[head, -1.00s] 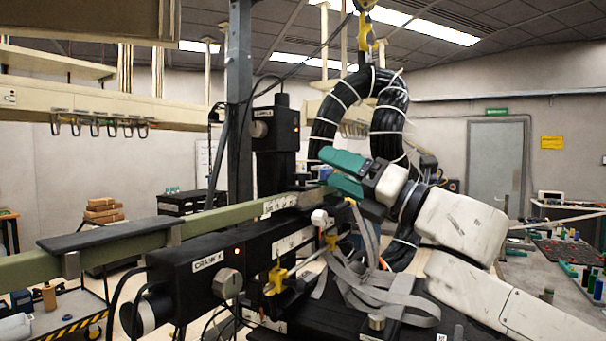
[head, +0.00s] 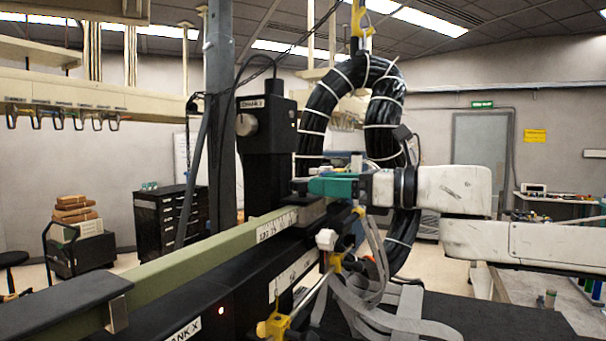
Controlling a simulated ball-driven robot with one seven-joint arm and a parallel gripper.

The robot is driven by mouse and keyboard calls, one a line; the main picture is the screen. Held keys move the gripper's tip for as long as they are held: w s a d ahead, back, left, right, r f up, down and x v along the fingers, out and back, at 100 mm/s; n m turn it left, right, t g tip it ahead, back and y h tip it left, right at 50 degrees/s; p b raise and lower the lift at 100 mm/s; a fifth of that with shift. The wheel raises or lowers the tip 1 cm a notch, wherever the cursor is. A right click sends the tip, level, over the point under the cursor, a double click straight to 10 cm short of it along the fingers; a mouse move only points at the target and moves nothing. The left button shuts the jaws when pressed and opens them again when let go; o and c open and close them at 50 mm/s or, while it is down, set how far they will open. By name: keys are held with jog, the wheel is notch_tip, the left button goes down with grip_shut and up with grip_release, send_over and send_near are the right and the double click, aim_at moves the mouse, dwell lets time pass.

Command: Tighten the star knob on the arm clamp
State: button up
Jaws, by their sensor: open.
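I cannot clearly make out a star knob. A clamp assembly stands at the centre in the head view, with a white knob-like end (head: 326,239) above a yellow clamp piece (head: 334,262). Another yellow clamp piece (head: 274,325) sits lower and nearer on a metal rod. My gripper (head: 310,186), with teal fingers, points left above the far end of the green beam (head: 205,248), over a dark block there. It is open; the gap between its fingers is hard to see. It is above the white knob-like end and apart from it.
A black box unit (head: 265,150) with a round dial stands just left of my gripper. A thick black cable loop (head: 385,110) hangs behind it. Grey straps (head: 370,300) lie over the black surface at the lower middle. A grey post (head: 218,90) rises at the left.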

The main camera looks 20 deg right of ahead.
aim_at(305, 180)
jog(key=p+x, duration=0.1)
jog(key=x, duration=0.3)
jog(key=shift+r, duration=0.15)
jog(key=shift+w+a, duration=0.45)
jog(key=shift+a, duration=0.1)
jog(key=shift+c, duration=0.2)
jog(key=c, duration=0.9)
